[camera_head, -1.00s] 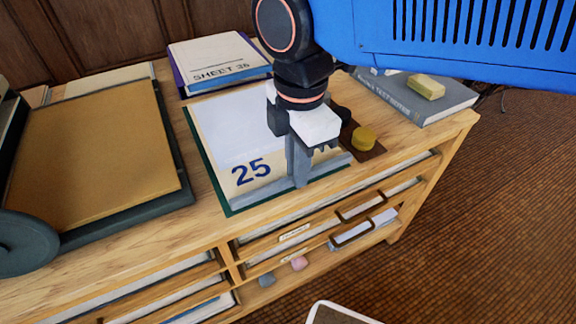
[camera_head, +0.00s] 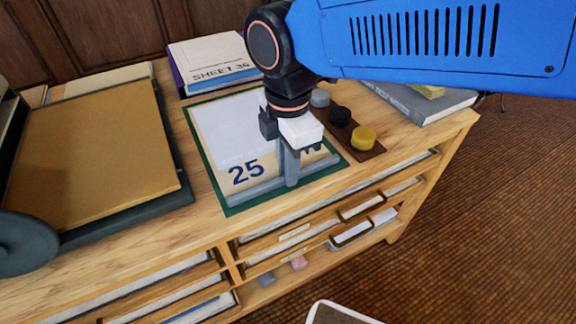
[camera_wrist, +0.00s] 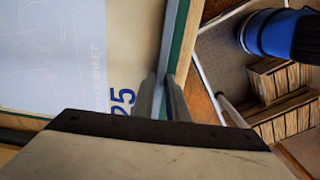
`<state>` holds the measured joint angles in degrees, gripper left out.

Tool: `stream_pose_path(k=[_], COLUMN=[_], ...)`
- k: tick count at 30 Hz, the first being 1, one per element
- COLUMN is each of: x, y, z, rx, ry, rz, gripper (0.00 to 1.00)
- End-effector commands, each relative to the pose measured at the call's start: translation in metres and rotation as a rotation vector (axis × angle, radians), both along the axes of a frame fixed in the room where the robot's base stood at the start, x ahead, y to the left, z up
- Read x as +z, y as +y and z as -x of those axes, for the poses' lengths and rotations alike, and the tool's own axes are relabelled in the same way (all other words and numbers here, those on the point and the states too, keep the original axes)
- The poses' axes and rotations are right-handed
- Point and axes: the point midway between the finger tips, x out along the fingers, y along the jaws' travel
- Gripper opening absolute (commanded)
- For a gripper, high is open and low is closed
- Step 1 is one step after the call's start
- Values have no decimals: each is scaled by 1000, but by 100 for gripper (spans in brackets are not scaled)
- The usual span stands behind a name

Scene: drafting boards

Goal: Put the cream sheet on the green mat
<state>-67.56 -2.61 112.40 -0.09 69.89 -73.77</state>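The cream sheet (camera_head: 268,166) carries a large pale drawing panel and a blue "25", with a grey strip along its near edge. It lies over the green mat (camera_head: 205,160), whose border shows around it. My gripper (camera_head: 290,183) points down at the middle of the grey strip and appears shut on it. In the wrist view the fingertips (camera_wrist: 163,92) are close together at the sheet's edge, beside the green border (camera_wrist: 188,45). I cannot tell whether the sheet lies fully flat; the gripper hides part of its near edge.
A tan board (camera_head: 90,160) in a dark frame stands left. A pad marked "SHEET 36" (camera_head: 210,62) lies behind the mat. A brown strip with a yellow knob (camera_head: 363,138) is close on the right, with a grey book (camera_head: 420,103) beyond. Drawers (camera_head: 300,240) are below.

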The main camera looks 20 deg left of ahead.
Motion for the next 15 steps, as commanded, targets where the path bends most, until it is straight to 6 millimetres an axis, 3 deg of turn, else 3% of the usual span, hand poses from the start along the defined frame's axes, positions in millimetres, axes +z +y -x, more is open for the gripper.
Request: stream_pose_path(k=[2, 11, 15], x=[0, 1, 10], y=[0, 0, 0], z=[0, 0, 0], rx=[0, 0, 0], ry=[0, 0, -1], rz=[0, 0, -1], gripper=[30, 30, 30])
